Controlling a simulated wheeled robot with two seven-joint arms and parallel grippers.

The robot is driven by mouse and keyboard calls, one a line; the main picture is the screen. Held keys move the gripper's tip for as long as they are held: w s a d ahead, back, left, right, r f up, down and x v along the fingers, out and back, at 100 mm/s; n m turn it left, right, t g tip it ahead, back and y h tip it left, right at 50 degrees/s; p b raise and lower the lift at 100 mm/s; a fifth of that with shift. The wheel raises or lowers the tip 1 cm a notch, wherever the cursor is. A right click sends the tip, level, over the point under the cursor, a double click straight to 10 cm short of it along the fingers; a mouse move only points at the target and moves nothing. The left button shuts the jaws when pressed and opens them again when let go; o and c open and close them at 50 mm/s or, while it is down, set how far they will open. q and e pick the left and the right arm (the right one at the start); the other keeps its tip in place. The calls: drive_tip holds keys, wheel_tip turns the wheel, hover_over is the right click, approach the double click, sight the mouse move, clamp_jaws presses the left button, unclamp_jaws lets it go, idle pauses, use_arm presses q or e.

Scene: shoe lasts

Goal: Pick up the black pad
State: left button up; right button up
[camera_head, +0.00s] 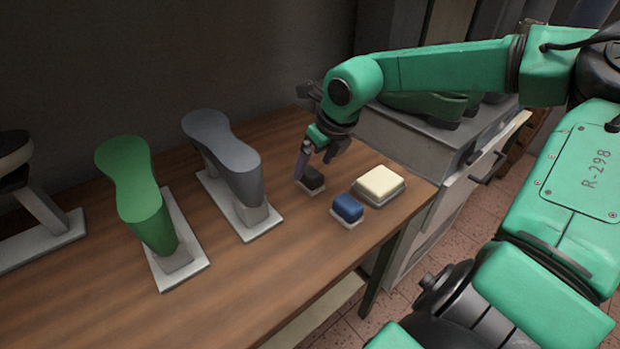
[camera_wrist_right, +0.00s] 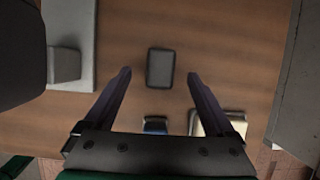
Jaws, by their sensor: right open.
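The black pad (camera_head: 313,178) lies on the wooden table, to the left of a cream block and behind a blue block. In the right wrist view the black pad (camera_wrist_right: 160,68) appears as a dark rounded rectangle, centred between the fingertips. My right gripper (camera_head: 316,166) points down over the pad with its fingers spread. In the wrist view my right gripper (camera_wrist_right: 160,73) is open, with a gap on each side of the pad and nothing held. One finger partly covers the pad in the head view. My left gripper is not in view.
A blue block (camera_head: 347,208) and a cream block (camera_head: 380,184) stand close by, towards the table's right edge. A grey shoe last (camera_head: 232,160) and a green one (camera_head: 137,195) stand on light bases to the left. A grey cabinet (camera_head: 425,150) adjoins the table (camera_head: 275,270).

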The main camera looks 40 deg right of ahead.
sight(310, 172)
drive_tip(key=x, duration=0.4)
drive_tip(key=shift+w+d+f, duration=0.1)
drive_tip(key=shift+w+f, duration=0.05)
drive_tip(key=shift+f, duration=0.2)
clamp_jaws()
drive_tip(key=shift+r, duration=0.2)
wheel_tip(310, 172, up, 20)
drive_tip(key=shift+p, duration=0.45)
drive_tip(key=shift+f, duration=0.1)
